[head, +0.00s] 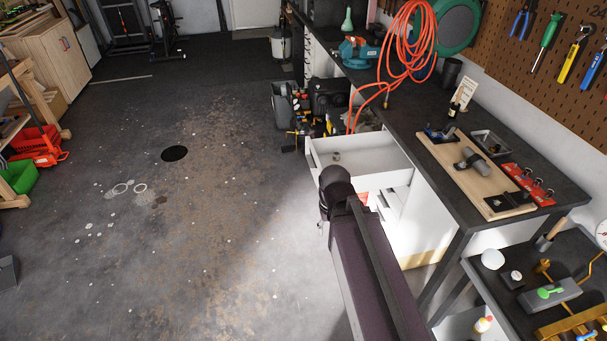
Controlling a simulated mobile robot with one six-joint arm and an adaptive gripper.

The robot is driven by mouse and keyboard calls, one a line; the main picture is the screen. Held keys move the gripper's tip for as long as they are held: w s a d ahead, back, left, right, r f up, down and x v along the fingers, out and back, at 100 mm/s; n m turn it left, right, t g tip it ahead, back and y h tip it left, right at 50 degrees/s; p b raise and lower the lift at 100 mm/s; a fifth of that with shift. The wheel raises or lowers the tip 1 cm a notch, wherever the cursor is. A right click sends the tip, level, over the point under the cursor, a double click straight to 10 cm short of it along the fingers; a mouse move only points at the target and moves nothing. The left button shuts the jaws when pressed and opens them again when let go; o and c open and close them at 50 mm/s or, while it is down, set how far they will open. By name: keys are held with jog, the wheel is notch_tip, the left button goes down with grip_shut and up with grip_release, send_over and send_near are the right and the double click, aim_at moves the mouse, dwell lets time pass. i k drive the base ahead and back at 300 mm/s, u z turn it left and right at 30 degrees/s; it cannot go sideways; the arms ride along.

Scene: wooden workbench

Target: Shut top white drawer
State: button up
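The top white drawer (322,163) is pulled out to the left from the white cabinet under the dark workbench. My gripper cannot be made out; the arm's far end seems hidden behind or below that joint. I cannot tell whether my arm touches the drawer.
The workbench (440,110) carries a coiled orange hose (408,45) and a wooden board with tools. Below the drawer, white compartments (392,205) are partly hidden by my arm. Black equipment (328,98) stands beyond the drawer. The floor (220,200) to the left is clear.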

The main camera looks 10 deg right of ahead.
aim_at(374, 161)
jog(key=z, duration=0.15)
jog(key=i, duration=0.95)
jog(key=u, duration=0.1)
